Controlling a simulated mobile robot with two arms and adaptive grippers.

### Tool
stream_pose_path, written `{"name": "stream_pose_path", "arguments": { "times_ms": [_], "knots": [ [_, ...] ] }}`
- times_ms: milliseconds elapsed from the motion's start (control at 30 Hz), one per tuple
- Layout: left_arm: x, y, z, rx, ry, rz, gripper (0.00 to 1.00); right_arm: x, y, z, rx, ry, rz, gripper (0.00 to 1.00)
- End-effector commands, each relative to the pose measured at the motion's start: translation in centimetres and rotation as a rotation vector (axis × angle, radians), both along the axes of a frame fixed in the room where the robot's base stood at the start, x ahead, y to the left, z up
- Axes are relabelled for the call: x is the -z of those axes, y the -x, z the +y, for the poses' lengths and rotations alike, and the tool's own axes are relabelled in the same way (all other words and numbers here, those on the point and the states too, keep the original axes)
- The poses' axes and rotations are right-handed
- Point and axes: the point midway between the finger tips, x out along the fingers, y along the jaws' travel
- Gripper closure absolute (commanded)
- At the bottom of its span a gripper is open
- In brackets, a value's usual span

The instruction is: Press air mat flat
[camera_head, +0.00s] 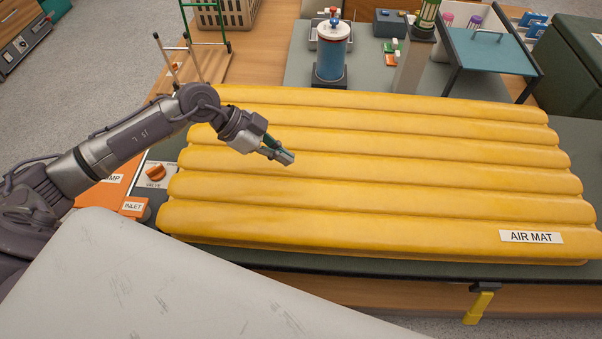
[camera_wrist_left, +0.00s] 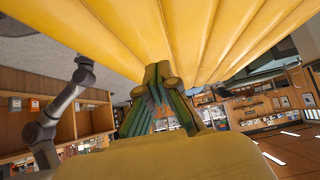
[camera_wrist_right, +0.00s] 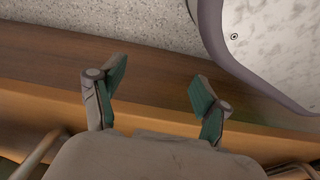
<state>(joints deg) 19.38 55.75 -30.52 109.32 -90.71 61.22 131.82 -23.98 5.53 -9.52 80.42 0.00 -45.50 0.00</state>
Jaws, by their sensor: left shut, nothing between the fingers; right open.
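The yellow air mat (camera_head: 400,165) lies on the dark green table top. It looks puffed up, with several rounded ridges, and bears an "AIR MAT" label (camera_head: 531,236) at its front right. My left gripper (camera_head: 287,157) is shut and empty over the left part of the mat; I cannot tell whether it touches. In the left wrist view the fingers (camera_wrist_left: 160,95) are together, with the yellow mat (camera_wrist_left: 215,35) across the top. My right gripper (camera_wrist_right: 155,95) is open and empty beside a brown wooden edge. It does not show in the head view.
An orange pump (camera_head: 108,180) with an inlet label and an orange valve knob (camera_head: 155,172) sits at the mat's left. A blue cylinder (camera_head: 332,52) and a small green table (camera_head: 490,50) stand behind it. A yellow clamp (camera_head: 478,304) hangs at the front edge.

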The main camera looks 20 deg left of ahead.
Motion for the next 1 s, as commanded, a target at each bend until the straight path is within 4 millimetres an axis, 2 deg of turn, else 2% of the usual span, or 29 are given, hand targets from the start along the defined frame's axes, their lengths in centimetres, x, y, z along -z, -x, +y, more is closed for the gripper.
{"name": "stream_pose_path", "arguments": {
  "times_ms": [33,233,333,500,700,1000],
  "knots": [
    [0.9,-0.3,-1.0,0.001,0.005,0.000,1.00,-0.3,-0.4,0.0,0.001,0.000,-0.006,0.25],
    [4.0,-1.1,-3.8,0.001,0.003,0.001,1.00,-2.2,-1.7,0.2,0.003,-0.002,-0.019,0.25],
    [5.7,-1.1,-3.7,-0.001,0.001,0.002,1.00,-3.4,-2.5,0.3,0.005,-0.003,-0.028,0.25],
    [7.3,-1.0,-3.7,0.001,0.000,0.001,1.00,-5.0,-3.2,0.4,0.006,-0.004,-0.036,0.25],
    [7.8,-1.0,-3.7,0.001,0.000,-0.001,1.00,-5.8,-3.4,0.5,0.007,-0.004,-0.038,0.25],
    [7.8,-1.0,-3.7,0.001,0.000,0.000,1.00,-5.8,-3.5,0.5,0.007,-0.004,-0.039,0.25]
  ]
}}
